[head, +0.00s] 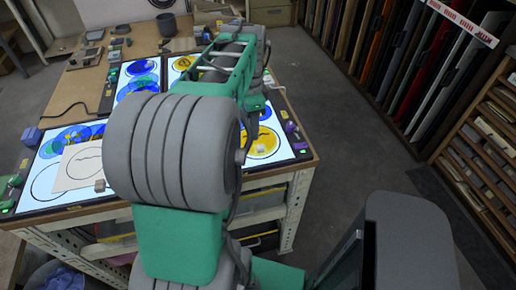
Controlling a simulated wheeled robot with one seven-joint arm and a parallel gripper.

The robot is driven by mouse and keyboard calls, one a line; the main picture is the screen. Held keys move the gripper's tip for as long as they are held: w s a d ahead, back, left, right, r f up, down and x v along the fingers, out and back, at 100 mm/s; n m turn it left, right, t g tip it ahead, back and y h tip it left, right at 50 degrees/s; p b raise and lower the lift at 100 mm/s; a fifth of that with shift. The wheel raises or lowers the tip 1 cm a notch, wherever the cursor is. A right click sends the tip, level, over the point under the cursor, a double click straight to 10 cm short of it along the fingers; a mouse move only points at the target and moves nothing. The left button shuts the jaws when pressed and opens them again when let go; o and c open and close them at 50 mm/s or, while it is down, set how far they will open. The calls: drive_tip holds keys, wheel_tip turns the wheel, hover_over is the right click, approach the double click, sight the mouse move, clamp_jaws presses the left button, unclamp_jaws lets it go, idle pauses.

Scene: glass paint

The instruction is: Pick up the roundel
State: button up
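Several round glass pieces lie on lit panels on the workbench. A yellow roundel (265,143) with dark painted marks lies on the near right panel, partly hidden behind my arm. Another yellow one (183,63) lies on the far panel. Blue discs lie on the far left panel (137,88) and overlap on the near left panel (68,138). I cannot tell which one the task means. My grey and green arm reaches over the bench and covers its middle. My gripper is hidden behind the arm links, so its fingers cannot be seen.
The workbench (60,86) has drawers below. A pale sheet (80,165) with a small block lies on the near left panel. A grey pot (167,25) and small tools stand at the back. Racks of sheets (420,75) line the right, with clear floor (345,150) between.

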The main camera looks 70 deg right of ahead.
sight(261, 146)
drive_tip(key=s, duration=0.1)
drive_tip(key=m, duration=0.1)
drive_tip(key=s, duration=0.1)
drive_tip(key=shift+s+d+f, duration=0.35)
drive_tip(key=shift+d+f, duration=0.05)
drive_tip(key=shift+s+f+m, duration=0.2)
drive_tip(key=shift+f+m, duration=0.1)
drive_tip(key=shift+f, duration=0.05)
wheel_tip(261, 146, down, 7)
drive_tip(key=shift+w+d+r+p, duration=0.1)
drive_tip(key=shift+d+p, duration=0.05)
drive_tip(key=shift+p, duration=0.45)
clamp_jaws()
